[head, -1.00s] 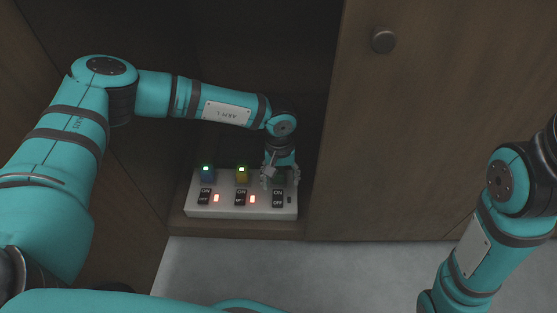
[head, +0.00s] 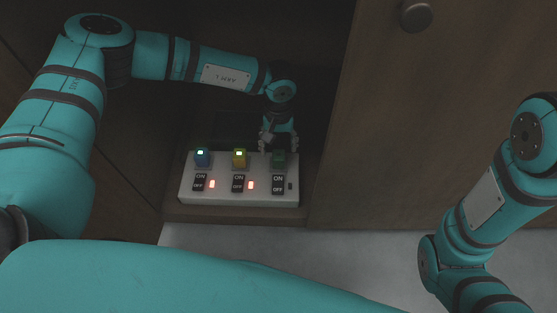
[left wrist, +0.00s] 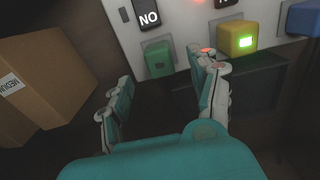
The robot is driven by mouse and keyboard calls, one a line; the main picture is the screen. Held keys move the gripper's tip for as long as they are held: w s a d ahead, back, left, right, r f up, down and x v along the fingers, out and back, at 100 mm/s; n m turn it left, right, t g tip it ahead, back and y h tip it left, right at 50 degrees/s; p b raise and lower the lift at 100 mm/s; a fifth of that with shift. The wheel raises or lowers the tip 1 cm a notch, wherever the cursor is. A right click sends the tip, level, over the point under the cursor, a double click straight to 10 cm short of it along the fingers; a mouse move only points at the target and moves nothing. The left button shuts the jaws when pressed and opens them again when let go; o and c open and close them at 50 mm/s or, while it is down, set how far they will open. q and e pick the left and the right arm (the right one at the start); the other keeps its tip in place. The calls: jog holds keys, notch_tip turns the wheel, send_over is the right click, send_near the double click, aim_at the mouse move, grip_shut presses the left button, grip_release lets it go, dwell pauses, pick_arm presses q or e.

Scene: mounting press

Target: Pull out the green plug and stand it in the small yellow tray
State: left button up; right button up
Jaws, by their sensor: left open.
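The green plug (head: 279,158) sits in the rightmost socket of the white power strip (head: 225,198) in the head view, and it is unlit. It also shows in the left wrist view (left wrist: 158,60), upside down to the head view. My left gripper (head: 279,147) is open, just behind the plug, with its fingers spread to either side. In the left wrist view the open fingers (left wrist: 165,85) point toward the strip and hold nothing. The small yellow tray is not in view. My right arm shows at the right edge, but its gripper is not in view.
A lit yellow plug (head: 239,158) and a lit blue plug (head: 202,157) stand in the other sockets. Several switches (head: 278,184) line the strip's front. A cardboard box (left wrist: 45,85) shows in the left wrist view. A cabinet door (head: 420,130) bounds the right.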

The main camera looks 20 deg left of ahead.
aim_at(279, 155)
pick_arm(q)
notch_tip(279, 155, down, 7)
jog(key=b, duration=0.4)
jog(key=shift+p, duration=0.35)
dwell(1.0)
grip_shut()
dwell(0.4)
jog(key=shift+r, duration=0.1)
